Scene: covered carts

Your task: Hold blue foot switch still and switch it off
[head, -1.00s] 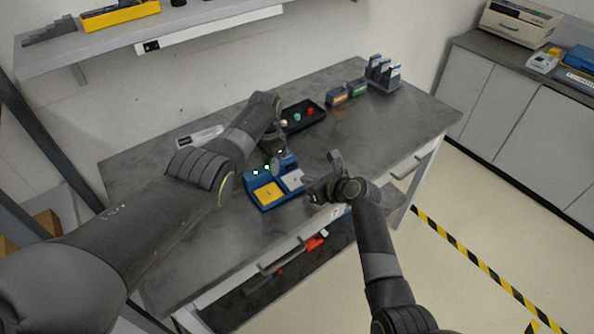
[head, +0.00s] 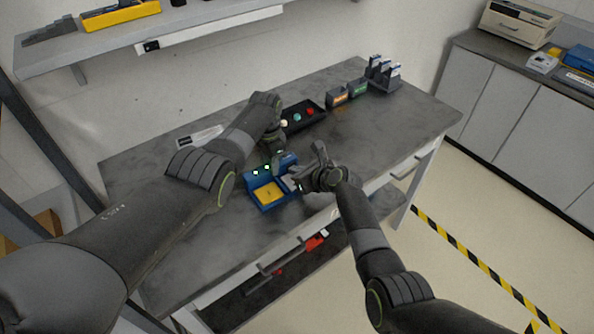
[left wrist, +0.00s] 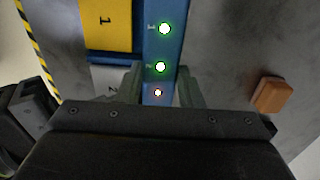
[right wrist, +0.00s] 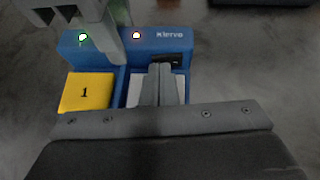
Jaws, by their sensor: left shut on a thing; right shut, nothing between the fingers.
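The blue foot switch (head: 265,202) lies on the grey table with a yellow pedal 1 (right wrist: 86,92) and a pale grey pedal 2 (left wrist: 108,76). Its raised back strip (left wrist: 152,48) carries two green lights and a small reddish light. My left gripper (left wrist: 160,88) is shut on this strip, one finger on each side; it also shows in the head view (head: 278,163). My right gripper (right wrist: 160,72) is shut and empty, with its tips over pedal 2. It hides part of that pedal, and I cannot tell whether it touches it.
Behind the switch is a black tray (head: 318,121) with coloured round pieces. Two small boxes (head: 347,93) and a grey rack (head: 383,78) stand at the back right. A white label plate (head: 200,137) lies at the back left. The table's front right is clear.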

